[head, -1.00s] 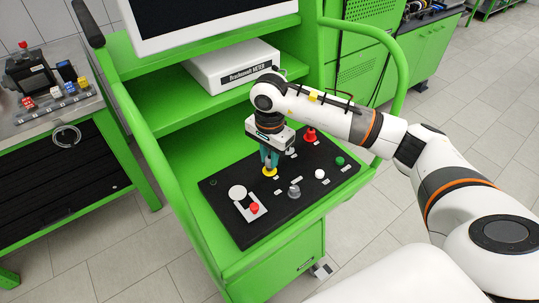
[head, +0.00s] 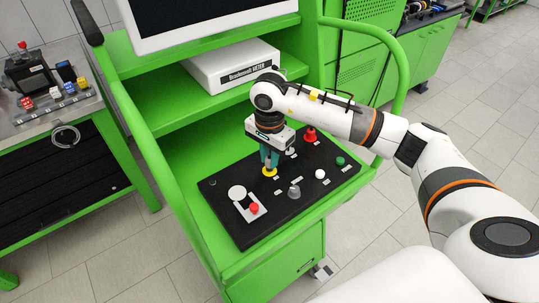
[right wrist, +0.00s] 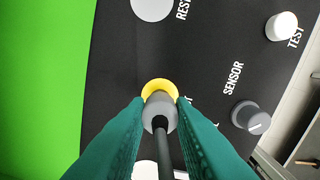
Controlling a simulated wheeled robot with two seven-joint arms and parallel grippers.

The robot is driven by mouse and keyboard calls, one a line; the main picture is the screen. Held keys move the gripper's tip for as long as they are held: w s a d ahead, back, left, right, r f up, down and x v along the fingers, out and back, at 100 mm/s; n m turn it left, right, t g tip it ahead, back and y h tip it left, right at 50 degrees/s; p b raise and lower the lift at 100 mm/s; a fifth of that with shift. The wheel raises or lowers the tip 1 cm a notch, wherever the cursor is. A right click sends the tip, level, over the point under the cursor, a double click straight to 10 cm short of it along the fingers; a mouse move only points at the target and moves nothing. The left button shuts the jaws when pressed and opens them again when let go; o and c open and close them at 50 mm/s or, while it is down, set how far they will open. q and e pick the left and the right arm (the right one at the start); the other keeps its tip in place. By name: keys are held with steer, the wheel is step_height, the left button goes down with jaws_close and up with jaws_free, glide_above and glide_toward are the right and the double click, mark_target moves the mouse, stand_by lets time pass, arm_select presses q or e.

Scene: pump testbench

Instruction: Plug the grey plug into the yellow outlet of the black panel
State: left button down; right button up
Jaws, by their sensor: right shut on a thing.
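The black panel (head: 243,229) lies on the green cart. The yellow outlet (head: 270,172) is on the panel's left middle part and also shows in the right wrist view (right wrist: 157,88). My right gripper (head: 269,163) points down right over the outlet. It is shut on the grey plug (right wrist: 160,108), with a teal finger on each side. The plug's end is at the yellow ring, in line with it; its tip is hidden, so I cannot tell how deep it sits. A dark cable (right wrist: 164,150) runs back from the plug. My left gripper is not in view.
Close by on the panel are a grey knob (head: 294,192), a white round button (head: 320,174), a red knob (head: 310,135), a green button (head: 340,161) and a red button (head: 254,208). A white meter box (head: 225,72) stands on the shelf behind.

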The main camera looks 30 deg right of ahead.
steer(key=shift+f+b, duration=1.05)
steer(key=shift+f, duration=0.05)
steer(key=o, duration=1.3)
steer(key=shift+r, duration=0.1)
steer(key=shift+r+p, duration=2)
steer(key=shift+r, duration=2)
